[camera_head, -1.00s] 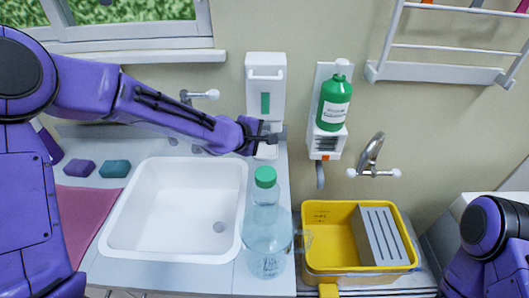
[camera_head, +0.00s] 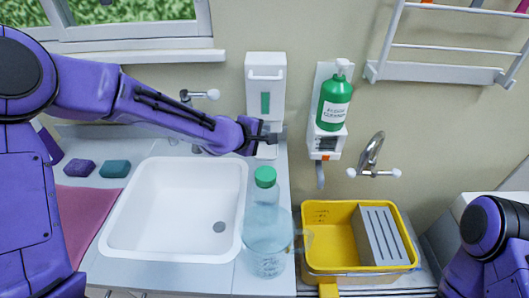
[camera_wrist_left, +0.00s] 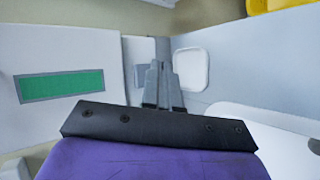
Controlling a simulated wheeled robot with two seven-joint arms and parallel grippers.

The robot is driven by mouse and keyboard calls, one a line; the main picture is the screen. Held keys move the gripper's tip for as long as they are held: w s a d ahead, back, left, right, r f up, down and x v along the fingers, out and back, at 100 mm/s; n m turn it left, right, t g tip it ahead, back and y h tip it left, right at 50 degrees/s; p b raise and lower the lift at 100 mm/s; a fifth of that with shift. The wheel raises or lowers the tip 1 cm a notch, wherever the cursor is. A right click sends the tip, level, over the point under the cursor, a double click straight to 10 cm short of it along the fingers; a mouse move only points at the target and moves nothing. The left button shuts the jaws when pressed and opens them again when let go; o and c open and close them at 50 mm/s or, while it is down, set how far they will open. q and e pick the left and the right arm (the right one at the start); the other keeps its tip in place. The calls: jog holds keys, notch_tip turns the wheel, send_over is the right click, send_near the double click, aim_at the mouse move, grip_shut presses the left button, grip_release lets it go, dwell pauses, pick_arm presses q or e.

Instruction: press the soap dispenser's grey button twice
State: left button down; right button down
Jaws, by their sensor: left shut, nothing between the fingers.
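The soap dispenser (camera_head: 265,72) is a white wall unit with a green window, above the back right corner of the sink counter. My left gripper (camera_head: 270,139) is shut and empty at its lower front. In the left wrist view the dispenser's white front (camera_wrist_left: 65,55) fills the left side, and my closed fingers (camera_wrist_left: 163,85) point at its underside. A grey part (camera_wrist_left: 144,78) shows just behind the fingertips; I cannot tell whether they touch it. The button is not clearly visible in the head view. My right gripper is out of view.
A clear bottle with a green cap (camera_head: 265,177) stands on the counter below my left gripper, right of the white sink (camera_head: 180,215). A green cleaner bottle (camera_head: 334,103) hangs on the wall to the right. A yellow tub (camera_head: 330,245) sits at lower right.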

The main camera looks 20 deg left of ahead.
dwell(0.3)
pick_arm(q)
jog(key=shift+w+a, duration=0.15)
jog(key=shift+w, duration=0.35)
jog(key=shift+p, duration=0.3)
jog(key=shift+r, duration=0.1)
jog(key=shift+s, duration=0.45)
jog(key=s+d+p, duration=0.1)
jog(key=s+d, duration=0.1)
jog(key=s, duration=0.3)
jog(key=shift+s, duration=0.4)
dwell(2.1)
